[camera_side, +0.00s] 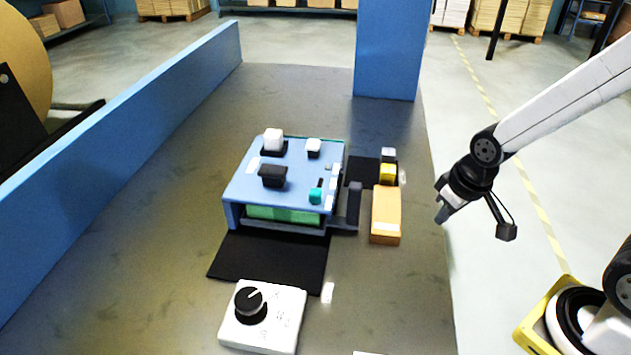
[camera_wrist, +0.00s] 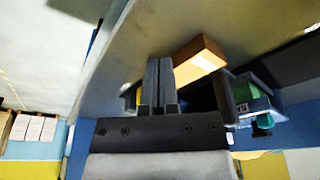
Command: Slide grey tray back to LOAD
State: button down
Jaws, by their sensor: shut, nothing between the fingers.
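The grey tray (camera_side: 285,227) sits mostly under a blue-topped fixture (camera_side: 300,184), with its front rim showing and a green slab (camera_side: 283,214) in it. A dark grey upright piece (camera_side: 354,202) stands at the tray's right side; I cannot tell if it is the tray's handle. A black mat (camera_side: 265,264) lies bare in front of the fixture. No LOAD marking is readable. My gripper (camera_side: 440,213) is shut and empty, off the bench's right edge and apart from the tray. Its closed fingers (camera_wrist: 159,80) also show in the wrist view, with the green slab (camera_wrist: 245,93) to their right.
An orange block (camera_side: 385,216) lies between the fixture and my gripper, with a yellow-topped piece (camera_side: 388,174) behind it. A white box with a black knob (camera_side: 250,304) stands at the front. A blue wall (camera_side: 130,110) runs along the left and a blue post (camera_side: 388,50) stands behind.

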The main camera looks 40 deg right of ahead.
aim_at(354, 197)
jog(key=c, duration=0.5)
grip_release()
jog(key=shift+w+a+r, duration=0.1)
jog(key=shift+w, duration=0.1)
jog(key=shift+c, duration=0.2)
jog(key=shift+o, duration=0.9)
jog(key=shift+w+a+r, duration=0.1)
jog(key=shift+w, duration=0.15)
jog(key=w+a+r+n, duration=0.1)
jog(key=w, duration=0.1)
jog(key=w+a+r+n, duration=0.1)
jog(key=w+n, duration=0.1)
jog(key=w+a+r+n+g, duration=0.1)
jog(key=w+a, duration=0.1)
jog(key=w, duration=0.1)
jog(key=shift+a+r+n, duration=0.1)
jog(key=shift+n, duration=0.2)
jog(key=w+a+r+n, duration=0.1)
jog(key=w+a+r+n+g, duration=0.1)
jog(key=w+a, duration=0.1)
jog(key=w+a+r+n, duration=0.1)
jog(key=w+a+n, duration=0.1)
jog(key=shift+r, duration=0.1)
jog(key=shift+w+a+r+g, duration=0.2)
jog(key=shift+w+a+g, duration=0.05)
jog(key=shift+g, duration=0.05)
jog(key=shift+f, duration=0.1)
jog(key=shift+f, duration=3.8)
